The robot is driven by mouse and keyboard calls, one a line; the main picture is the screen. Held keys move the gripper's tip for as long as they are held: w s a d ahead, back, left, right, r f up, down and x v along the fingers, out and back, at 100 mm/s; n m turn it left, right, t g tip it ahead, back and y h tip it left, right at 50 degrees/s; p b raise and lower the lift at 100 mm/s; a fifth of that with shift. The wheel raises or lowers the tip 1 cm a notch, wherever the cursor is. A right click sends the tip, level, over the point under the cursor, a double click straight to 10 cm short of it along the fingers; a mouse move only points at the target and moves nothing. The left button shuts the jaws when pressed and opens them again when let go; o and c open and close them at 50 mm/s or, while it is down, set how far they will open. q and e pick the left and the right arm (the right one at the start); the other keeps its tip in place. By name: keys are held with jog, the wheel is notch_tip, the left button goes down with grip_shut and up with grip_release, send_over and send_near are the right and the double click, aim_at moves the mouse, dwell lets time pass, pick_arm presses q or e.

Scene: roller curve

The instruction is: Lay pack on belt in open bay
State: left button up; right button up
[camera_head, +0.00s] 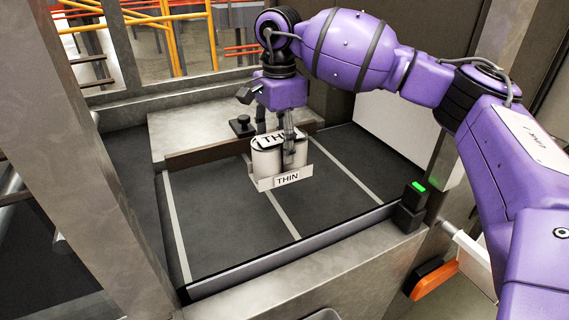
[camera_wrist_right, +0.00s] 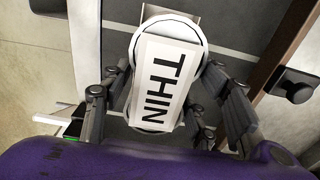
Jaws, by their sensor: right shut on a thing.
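A white, rounded pack (camera_head: 266,161) with black THIN lettering is in my right gripper, over the middle of the dark belt (camera_head: 220,230). A pale plate (camera_head: 270,184), also marked THIN, shows at the pack's foot; I cannot tell whether it belongs to the pack. My right gripper (camera_head: 288,150) reaches down from above and is shut on the pack. In the right wrist view the pack (camera_wrist_right: 165,85) lies between the fingers on both sides, lettering facing the camera. Whether the pack touches the belt is unclear. Pale lines divide the belt into bays. My left gripper is out of view.
A brown rail (camera_head: 205,155) runs along the belt's back, with a black knob (camera_head: 242,126) behind it. A metal rail (camera_head: 300,250) edges the front. A black post with a green light (camera_head: 418,187) stands at the right front corner. Belt to the left and right is clear.

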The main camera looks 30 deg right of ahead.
jog(key=shift+w+d+f, duration=0.5)
jog(key=shift+w+f, duration=0.1)
jog(key=shift+f, duration=0.85)
jog(key=shift+w+d+f, duration=0.55)
jog(key=shift+w+f, duration=0.1)
jog(key=shift+f, duration=0.8)
jog(key=shift+w+d+f, duration=0.5)
jog(key=shift+w+f, duration=0.1)
jog(key=shift+f, duration=0.85)
jog(key=shift+f, duration=0.15)
jog(key=o, duration=1.8)
jog(key=shift+f, duration=0.1)
jog(key=shift+o, duration=0.2)
notch_tip(320, 180, up, 12)
jog(key=shift+r, duration=0.2)
